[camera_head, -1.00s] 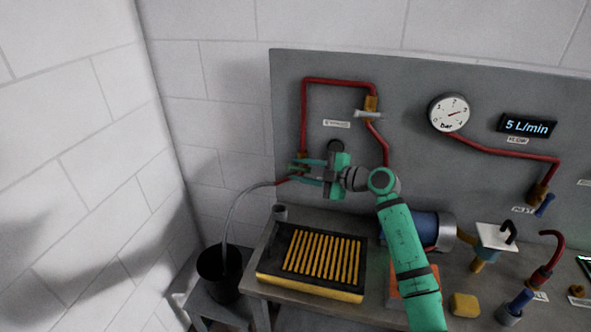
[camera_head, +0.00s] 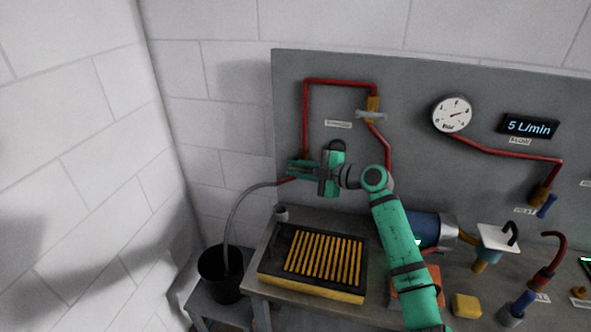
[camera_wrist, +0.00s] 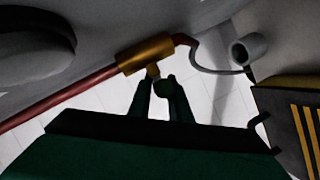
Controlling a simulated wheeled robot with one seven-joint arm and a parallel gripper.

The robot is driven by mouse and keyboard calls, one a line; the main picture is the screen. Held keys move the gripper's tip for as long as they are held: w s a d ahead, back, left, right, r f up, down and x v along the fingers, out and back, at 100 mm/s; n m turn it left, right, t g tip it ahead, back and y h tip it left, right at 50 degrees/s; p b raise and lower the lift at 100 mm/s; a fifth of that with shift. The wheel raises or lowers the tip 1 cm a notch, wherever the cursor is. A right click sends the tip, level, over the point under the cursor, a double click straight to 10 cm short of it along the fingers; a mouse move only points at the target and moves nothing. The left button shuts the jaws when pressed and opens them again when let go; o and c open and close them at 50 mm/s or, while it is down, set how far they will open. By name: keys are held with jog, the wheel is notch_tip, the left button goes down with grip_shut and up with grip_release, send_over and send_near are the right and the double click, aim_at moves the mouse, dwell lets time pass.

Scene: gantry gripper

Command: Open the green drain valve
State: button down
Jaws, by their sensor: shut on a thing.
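The drain valve's brass body (camera_wrist: 146,53) sits on the red pipe in the wrist view, with a short brass stem pointing toward my gripper. In the head view the brass fitting (camera_head: 304,156) shows at the lower end of the left red pipe, partly behind my gripper. My gripper (camera_head: 298,170) is at the valve, left of the arm. In the wrist view its two dark green fingers (camera_wrist: 158,88) are close together at the stem. It is shut on the valve handle, which the fingers mostly hide. I cannot tell the handle's exact angle.
A grey hose (camera_head: 235,210) runs down from the valve into a black bucket (camera_head: 240,268). A black tray with yellow slats (camera_head: 275,277) lies on the bench below. A bypass valve (camera_head: 371,113) is above right. The display (camera_head: 528,127) reads 5 L/min.

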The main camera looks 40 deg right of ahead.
jog(key=shift+f+g, duration=0.15)
jog(key=shift+g, duration=0.15)
jog(key=g+h, duration=0.1)
jog(key=n+g+h, duration=0.1)
jog(key=g, duration=0.1)
jog(key=shift+s+d+f, duration=0.1)
jog(key=shift+s+f, duration=0.05)
jog(key=shift+f, duration=0.05)
jog(key=g+h, duration=0.1)
jog(key=g, duration=0.1)
jog(key=n+g+h, duration=0.1)
jog(key=g, duration=0.1)
jog(key=shift+s+d+f+h, duration=0.1)
jog(key=shift+f+h, duration=0.1)
jog(key=shift+h, duration=0.2)
jog(key=g+h, duration=0.2)
jog(key=g, duration=0.1)
jog(key=shift+s+d+f+n+h, duration=0.1)
jog(key=shift+s+d+n+h, duration=0.05)
jog(key=shift+n+h, duration=0.2)
jog(key=shift+s+d+f+n+g+h, duration=0.1)
jog(key=shift+n+g+h, duration=0.05)
jog(key=shift+g+h, duration=0.65)
jog(key=shift+s+d+n+g+h, duration=0.1)
jog(key=shift+g+h, duration=0.45)
jog(key=shift+g, duration=0.35)
jog(key=shift+a, duration=0.1)
